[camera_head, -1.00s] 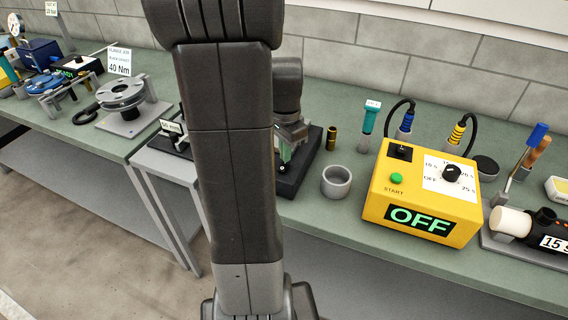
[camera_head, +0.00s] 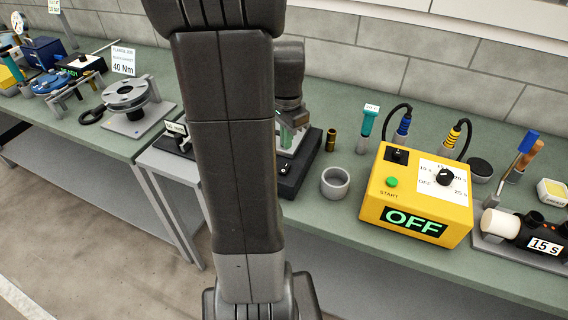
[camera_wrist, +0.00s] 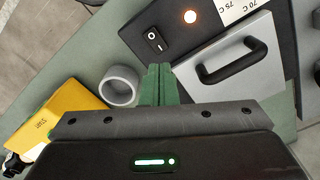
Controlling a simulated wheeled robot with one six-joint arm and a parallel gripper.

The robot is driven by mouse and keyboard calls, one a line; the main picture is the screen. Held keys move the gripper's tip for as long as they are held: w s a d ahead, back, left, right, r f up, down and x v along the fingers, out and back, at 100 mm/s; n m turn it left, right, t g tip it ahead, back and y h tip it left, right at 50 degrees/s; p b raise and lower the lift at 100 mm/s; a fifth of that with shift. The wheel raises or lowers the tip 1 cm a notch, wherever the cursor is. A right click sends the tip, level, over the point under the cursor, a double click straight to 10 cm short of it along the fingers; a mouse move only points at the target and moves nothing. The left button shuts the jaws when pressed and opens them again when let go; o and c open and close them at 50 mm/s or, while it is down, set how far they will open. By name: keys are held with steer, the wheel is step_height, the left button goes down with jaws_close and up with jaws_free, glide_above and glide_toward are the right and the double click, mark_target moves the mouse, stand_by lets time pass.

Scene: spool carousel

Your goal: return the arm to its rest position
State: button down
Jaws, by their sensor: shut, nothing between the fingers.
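My arm fills the middle of the head view. My gripper (camera_head: 287,136) shows just right of it, above a black device (camera_head: 300,178) on the bench, partly hidden by the arm. In the wrist view the two green fingers of my gripper (camera_wrist: 158,72) are together with nothing between them. They point toward the bench between a grey ring (camera_wrist: 120,86) and the black device (camera_wrist: 180,42), which has a rocker switch, a lit round lamp and a grey plate with a black handle (camera_wrist: 231,61).
The yellow timer box (camera_head: 418,198) reads OFF. The grey ring (camera_head: 335,182) stands left of it, near a brass cylinder (camera_head: 331,140) and a teal-handled tool (camera_head: 367,122). A flange stand (camera_head: 137,118) is on the left bench. A grey block wall runs behind.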

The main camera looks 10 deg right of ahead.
mark_target(286, 165)
steer(key=shift+f, duration=0.1)
step_height(286, 165, down, 7)
steer(key=b, duration=0.6)
steer(key=shift+r+p, duration=0.25)
steer(key=shift+p, duration=0.05)
step_height(286, 165, up, 9)
steer(key=p, duration=0.6)
steer(key=shift+f, duration=0.2)
stand_by(1.0)
steer(key=shift+r+p, duration=0.1)
steer(key=shift+p, duration=0.25)
